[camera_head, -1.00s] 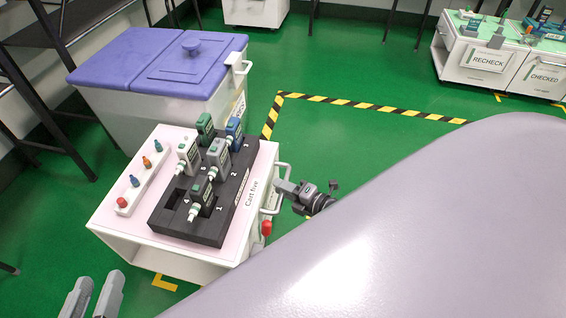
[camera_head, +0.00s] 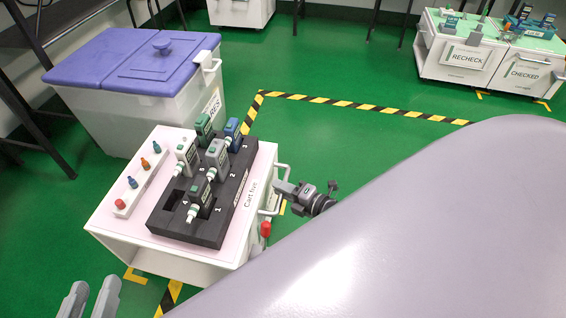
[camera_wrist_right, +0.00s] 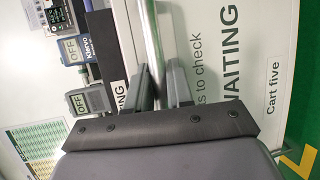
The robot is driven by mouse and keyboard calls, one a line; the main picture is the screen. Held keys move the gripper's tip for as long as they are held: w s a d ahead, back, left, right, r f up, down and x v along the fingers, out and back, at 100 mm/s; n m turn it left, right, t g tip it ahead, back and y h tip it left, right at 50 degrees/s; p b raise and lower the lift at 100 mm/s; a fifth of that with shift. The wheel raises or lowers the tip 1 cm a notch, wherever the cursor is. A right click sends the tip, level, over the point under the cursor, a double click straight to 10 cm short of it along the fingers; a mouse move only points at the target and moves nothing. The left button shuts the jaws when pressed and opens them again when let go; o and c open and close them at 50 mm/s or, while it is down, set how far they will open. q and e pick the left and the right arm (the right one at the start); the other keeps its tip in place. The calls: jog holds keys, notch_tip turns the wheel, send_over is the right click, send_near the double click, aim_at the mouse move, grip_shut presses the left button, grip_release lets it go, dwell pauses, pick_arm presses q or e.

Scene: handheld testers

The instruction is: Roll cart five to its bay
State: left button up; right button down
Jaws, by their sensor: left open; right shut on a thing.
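Cart five (camera_head: 262,170) is a white cart with a pink top and a side handle (camera_head: 280,190). A black rack (camera_head: 225,215) on it holds several handheld testers. My right gripper (camera_head: 287,188) is shut on the handle; in the right wrist view the handle bar (camera_wrist_right: 153,50) runs between its fingers (camera_wrist_right: 162,88), beside the "WAITING" and "Cart five" labels. My left gripper (camera_head: 91,290) is open and empty at the bottom left, apart from the cart.
A lidded bin (camera_head: 135,65) with a blue lid stands close behind the cart. Yellow-black floor tape (camera_head: 360,106) crosses the green floor. White carts labelled RECHECK (camera_head: 466,57) and CHECKED (camera_head: 525,74) stand at the back right. Green floor right of the bin is clear.

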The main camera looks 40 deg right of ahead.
pick_arm(q)
jog(key=shift+s, duration=0.1)
pick_arm(e)
jog(key=shift+s+d+f, duration=0.1)
jog(key=shift+s+d, duration=0.05)
jog(key=shift+s, duration=0.05)
jog(key=c, duration=1.2)
grip_release()
jog(key=shift+s+d, duration=0.1)
pick_arm(q)
jog(key=shift+d+r, duration=0.1)
jog(key=shift+r, duration=0.1)
pick_arm(e)
jog(key=shift+o, duration=0.5)
pick_arm(q)
jog(key=d+p, duration=0.1)
jog(key=d+n+g+p, duration=0.1)
jog(key=p, duration=0.1)
jog(key=shift+w+f+h, duration=0.15)
jog(key=shift+w+h, duration=0.1)
jog(key=shift+h, duration=0.15)
pick_arm(e)
jog(key=v, duration=0.7)
jog(key=shift+s, duration=0.1)
